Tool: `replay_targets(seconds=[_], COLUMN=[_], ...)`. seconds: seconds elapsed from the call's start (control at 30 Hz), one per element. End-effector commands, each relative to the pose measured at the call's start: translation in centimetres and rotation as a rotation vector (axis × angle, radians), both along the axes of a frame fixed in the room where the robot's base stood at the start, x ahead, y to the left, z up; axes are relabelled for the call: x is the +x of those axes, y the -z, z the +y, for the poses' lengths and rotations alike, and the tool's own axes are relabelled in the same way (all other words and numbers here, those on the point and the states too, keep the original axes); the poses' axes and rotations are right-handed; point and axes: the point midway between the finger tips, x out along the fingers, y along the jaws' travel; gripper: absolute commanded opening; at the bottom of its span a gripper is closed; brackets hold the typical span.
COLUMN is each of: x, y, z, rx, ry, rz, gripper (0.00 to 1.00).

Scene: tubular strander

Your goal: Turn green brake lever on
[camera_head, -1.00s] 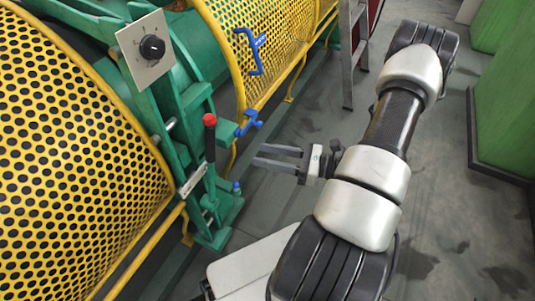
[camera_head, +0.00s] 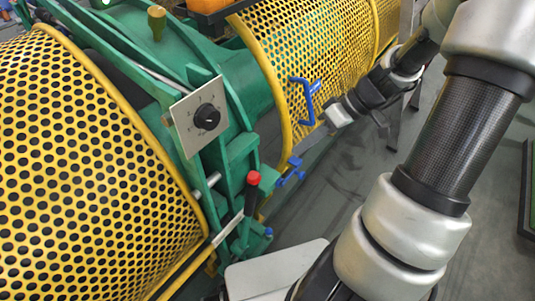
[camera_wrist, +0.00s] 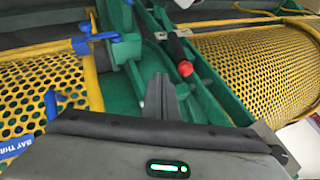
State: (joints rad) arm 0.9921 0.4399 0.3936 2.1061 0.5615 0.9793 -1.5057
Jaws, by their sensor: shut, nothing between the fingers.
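The lever (camera_head: 251,190) has a black grip and a red ball knob (camera_head: 253,178) and stands upright beside the green machine frame (camera_head: 238,150). In the wrist view the lever's black grip (camera_wrist: 177,50) and red knob (camera_wrist: 186,69) show just right of and beyond the fingers. My gripper (camera_head: 295,160) is shut and empty. In the head view it is above and right of the lever, near the blue latch (camera_head: 290,173). In the wrist view the closed fingertips (camera_wrist: 161,78) are over green metal, apart from the knob in the picture. No lever is plainly green.
Yellow perforated guards (camera_head: 85,160) flank the frame, with a blue handle (camera_head: 305,98) on the far one. A plate with a black rotary knob (camera_head: 207,116) stands above the lever. A blue latch also shows in the wrist view (camera_wrist: 90,40). Grey floor lies right of the machine.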

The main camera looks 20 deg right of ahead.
Motion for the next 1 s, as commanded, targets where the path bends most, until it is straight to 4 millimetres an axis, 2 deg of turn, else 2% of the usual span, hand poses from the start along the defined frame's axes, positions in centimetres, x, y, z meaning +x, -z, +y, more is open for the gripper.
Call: replay_targets(seconds=[0.17, 0.63, 0.8, 1.0], x=[0.2, 1.4, 0.4, -0.1], y=[0.6, 8.1, 7.6, 7.5], z=[0.4, 6.0, 8.2, 9.3], rx=[-0.034, -0.028, -0.032, -0.031], ry=[-0.052, -0.048, -0.046, -0.045], rz=[-0.036, -0.030, -0.033, -0.033], gripper=[0.00, 0.00, 0.00, 0.00])
